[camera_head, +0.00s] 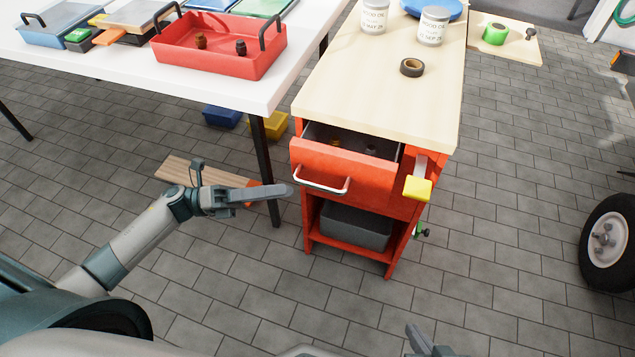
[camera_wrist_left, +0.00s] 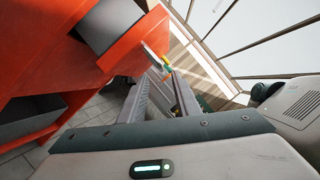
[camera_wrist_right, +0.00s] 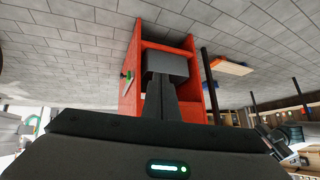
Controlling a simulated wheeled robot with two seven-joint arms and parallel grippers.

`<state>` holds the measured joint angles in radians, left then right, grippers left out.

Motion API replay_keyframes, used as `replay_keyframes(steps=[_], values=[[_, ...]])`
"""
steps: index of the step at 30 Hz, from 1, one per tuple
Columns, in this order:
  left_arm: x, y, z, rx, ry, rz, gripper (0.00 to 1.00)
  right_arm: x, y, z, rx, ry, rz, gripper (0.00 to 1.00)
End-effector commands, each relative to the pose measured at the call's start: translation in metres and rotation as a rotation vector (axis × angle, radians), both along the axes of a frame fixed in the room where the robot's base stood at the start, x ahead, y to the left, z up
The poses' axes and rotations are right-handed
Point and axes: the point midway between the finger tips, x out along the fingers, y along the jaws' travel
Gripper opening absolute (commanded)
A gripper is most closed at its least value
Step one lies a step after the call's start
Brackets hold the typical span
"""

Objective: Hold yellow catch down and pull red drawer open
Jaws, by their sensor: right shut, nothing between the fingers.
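The red drawer (camera_head: 345,172) of the workbench stands partly open, its grey inside and a few small items showing. Its pale bar handle (camera_head: 322,187) is on the front. The yellow catch (camera_head: 418,188) sits at the right of the drawer, at the end of a pale arm. My left gripper (camera_head: 290,190) is open and empty, with its tips just left of the handle; the left wrist view shows a gap between its fingers (camera_wrist_left: 161,75). My right gripper (camera_head: 425,343) is low at the bottom edge, well away from the catch; its fingers (camera_wrist_right: 162,90) are shut and empty.
A grey bin (camera_head: 355,226) stands on the shelf below the drawer. Black tape (camera_head: 411,67) and cans (camera_head: 433,26) are on the wooden top (camera_head: 350,90). A white table (camera_head: 260,98) with a red tray (camera_head: 220,62) stands left. Floor in front is clear.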

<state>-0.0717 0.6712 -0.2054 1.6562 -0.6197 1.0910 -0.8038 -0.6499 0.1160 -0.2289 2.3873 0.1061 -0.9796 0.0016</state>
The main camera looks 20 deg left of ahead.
Motion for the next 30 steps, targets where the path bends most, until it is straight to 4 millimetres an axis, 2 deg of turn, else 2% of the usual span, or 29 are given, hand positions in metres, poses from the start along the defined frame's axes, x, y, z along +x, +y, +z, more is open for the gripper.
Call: replay_keyframes(steps=[9, 15, 21, 29, 30], values=[[0.017, -0.054, 0.014, -0.002, -0.003, -0.001, 0.30, -0.004, -0.008, -0.002, -0.030, 0.042, -0.003, 0.00], [0.025, -0.076, 0.018, 0.000, -0.001, 0.000, 0.30, -0.007, -0.011, -0.004, -0.043, 0.063, -0.002, 0.00], [0.027, -0.085, 0.019, -0.001, 0.000, -0.001, 0.30, -0.008, -0.012, -0.005, -0.047, 0.070, -0.003, 0.00], [0.027, -0.086, 0.019, 0.000, 0.000, 0.000, 0.30, -0.008, -0.013, -0.006, -0.048, 0.072, -0.004, 0.00], [0.027, -0.086, 0.019, 0.000, 0.000, 0.000, 0.27, -0.007, -0.013, -0.006, -0.048, 0.072, -0.004, 0.00]])
